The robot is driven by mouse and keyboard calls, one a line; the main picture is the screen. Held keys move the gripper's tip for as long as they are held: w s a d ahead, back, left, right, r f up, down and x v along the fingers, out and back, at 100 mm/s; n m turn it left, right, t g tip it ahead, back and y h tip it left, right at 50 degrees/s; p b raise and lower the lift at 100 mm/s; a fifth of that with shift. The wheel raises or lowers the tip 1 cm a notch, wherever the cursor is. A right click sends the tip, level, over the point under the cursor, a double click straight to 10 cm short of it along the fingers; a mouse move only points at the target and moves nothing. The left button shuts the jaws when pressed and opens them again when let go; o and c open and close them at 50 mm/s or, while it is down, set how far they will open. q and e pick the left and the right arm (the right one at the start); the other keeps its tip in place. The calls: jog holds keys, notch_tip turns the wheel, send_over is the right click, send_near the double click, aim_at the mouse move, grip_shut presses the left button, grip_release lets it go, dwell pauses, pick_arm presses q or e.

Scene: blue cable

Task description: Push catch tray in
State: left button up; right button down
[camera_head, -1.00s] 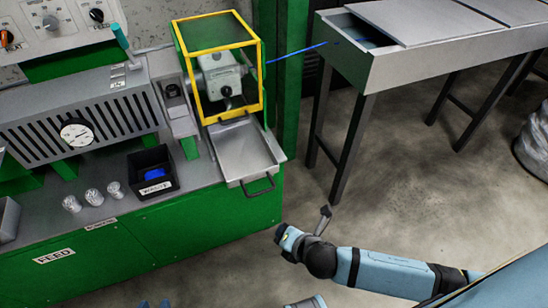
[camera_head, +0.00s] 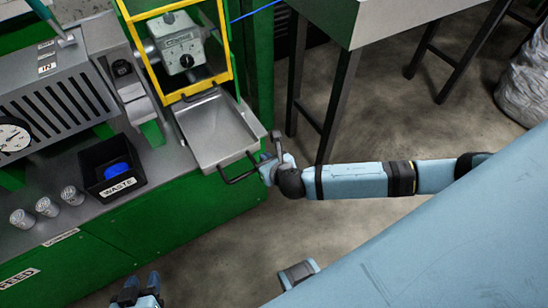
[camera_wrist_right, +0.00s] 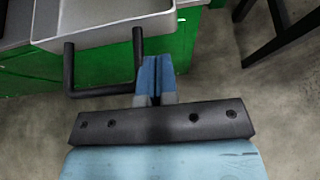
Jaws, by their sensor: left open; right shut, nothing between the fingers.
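The catch tray (camera_head: 214,132) is a shallow grey metal pan below the yellow-framed guard, sticking out over the front edge of the green bench. Its black handle (camera_head: 236,180) hangs off the front; in the right wrist view the tray (camera_wrist_right: 105,22) and handle (camera_wrist_right: 100,92) also show. My right gripper (camera_head: 266,165) is shut and empty beside the right end of the handle; its fingers (camera_wrist_right: 157,66) appear very near the handle's right arm, and I cannot tell whether they touch. My left gripper (camera_head: 138,288) is low at the bottom edge, open and empty, away from the tray.
A yellow-framed guard (camera_head: 225,45) encloses a grey machine head (camera_head: 178,45) behind the tray. A black waste bin (camera_head: 108,168) with blue pieces and several small metal cups (camera_head: 46,206) stand left. A grey table (camera_head: 385,20) stands right; the floor between is clear.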

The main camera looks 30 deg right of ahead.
aim_at(254, 145)
jog(key=w, duration=0.4)
jog(key=shift+w+a+f, duration=0.1)
jog(key=shift+w+f, duration=0.1)
pick_arm(q)
jog(key=shift+w+d+f, duration=0.1)
jog(key=shift+d+f, duration=0.05)
pick_arm(e)
jog(key=shift+w, duration=0.15)
jog(key=shift+w+r, duration=0.1)
jog(key=shift+w, duration=0.35)
jog(key=w, duration=1.8)
jog(key=shift+a+p, duration=0.3)
jog(key=shift+a, duration=0.05)
jog(key=shift+w, duration=0.4)
pick_arm(q)
jog(key=shift+r, duration=0.35)
pick_arm(e)
jog(key=shift+d+r, duration=0.1)
pick_arm(q)
jog(key=shift+f, duration=0.1)
pick_arm(e)
jog(key=shift+w, duration=0.1)
